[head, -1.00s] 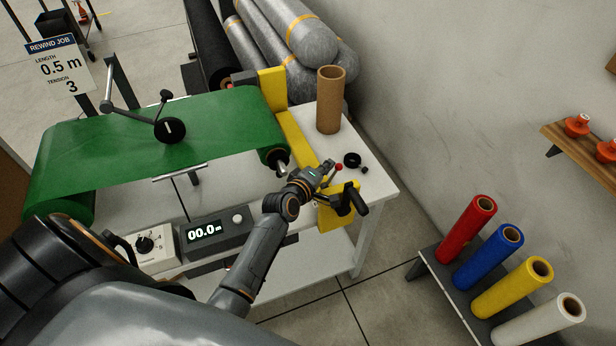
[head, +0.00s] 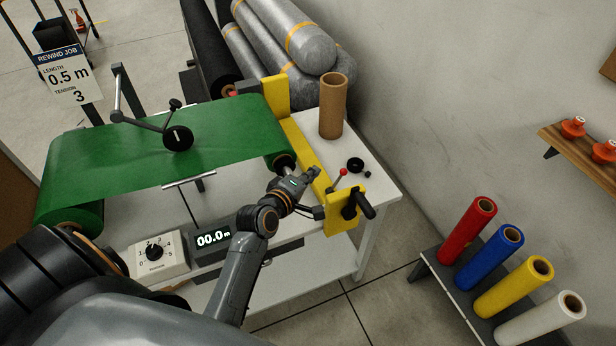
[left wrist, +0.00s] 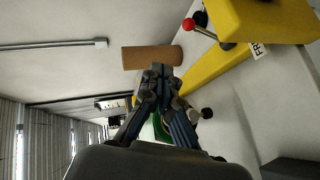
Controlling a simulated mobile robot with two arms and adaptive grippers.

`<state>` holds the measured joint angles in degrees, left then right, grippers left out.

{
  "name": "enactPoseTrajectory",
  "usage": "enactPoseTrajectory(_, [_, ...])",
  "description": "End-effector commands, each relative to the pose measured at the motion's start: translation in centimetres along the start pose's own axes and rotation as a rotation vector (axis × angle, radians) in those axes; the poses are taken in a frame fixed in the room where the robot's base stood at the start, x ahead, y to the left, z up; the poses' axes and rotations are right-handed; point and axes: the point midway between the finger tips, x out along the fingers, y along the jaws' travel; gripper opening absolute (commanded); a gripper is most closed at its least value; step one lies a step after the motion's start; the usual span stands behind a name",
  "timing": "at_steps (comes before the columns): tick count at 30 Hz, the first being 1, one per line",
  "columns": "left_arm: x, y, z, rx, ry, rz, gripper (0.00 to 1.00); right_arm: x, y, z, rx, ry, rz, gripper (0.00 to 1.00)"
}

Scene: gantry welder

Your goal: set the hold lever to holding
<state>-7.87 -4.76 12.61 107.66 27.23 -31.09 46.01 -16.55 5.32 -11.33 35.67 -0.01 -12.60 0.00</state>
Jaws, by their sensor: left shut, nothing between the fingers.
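The hold lever is a short rod with a red ball knob (head: 343,172) at the yellow end bracket (head: 344,206) of the bench. The red knob also shows at the top of the left wrist view (left wrist: 188,24), beside the yellow bracket with a partly cut-off white label that starts "FR". My left gripper (head: 315,173) is shut and empty, just left of the knob and apart from it. In the left wrist view its closed fingertips (left wrist: 156,72) are below and left of the knob. The lever's base is partly hidden. My right gripper is not in view.
A black crank handle (head: 364,206) sticks out of the bracket close by. A cardboard tube (head: 333,105) stands behind on the white bench top, with a small black ring (head: 355,165) near it. The green web (head: 120,165) lies left of my gripper.

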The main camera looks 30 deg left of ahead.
Motion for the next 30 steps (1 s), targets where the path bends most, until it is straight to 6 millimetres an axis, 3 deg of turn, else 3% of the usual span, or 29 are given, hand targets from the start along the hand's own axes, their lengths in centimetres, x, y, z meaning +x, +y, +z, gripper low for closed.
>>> enactPoseTrajectory(7, [-1.9, 0.5, 0.1, -0.001, 0.0, 0.001, 0.0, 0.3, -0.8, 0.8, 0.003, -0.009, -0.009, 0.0])
enactPoseTrajectory(13, [-2.1, 0.6, 0.1, -0.001, 0.0, 0.001, 0.0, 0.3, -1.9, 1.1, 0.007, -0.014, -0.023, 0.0])
enactPoseTrajectory(24, [-2.0, 0.5, 0.1, 0.0, -0.001, 0.0, 0.0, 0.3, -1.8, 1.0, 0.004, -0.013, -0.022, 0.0])
enactPoseTrajectory(27, [-1.7, -0.6, 0.5, 0.014, -0.008, -0.018, 0.0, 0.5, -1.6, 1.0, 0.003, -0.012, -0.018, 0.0])
enactPoseTrajectory(30, [-0.8, -4.0, 1.9, 0.064, -0.031, -0.07, 0.0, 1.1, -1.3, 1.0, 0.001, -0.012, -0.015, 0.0])
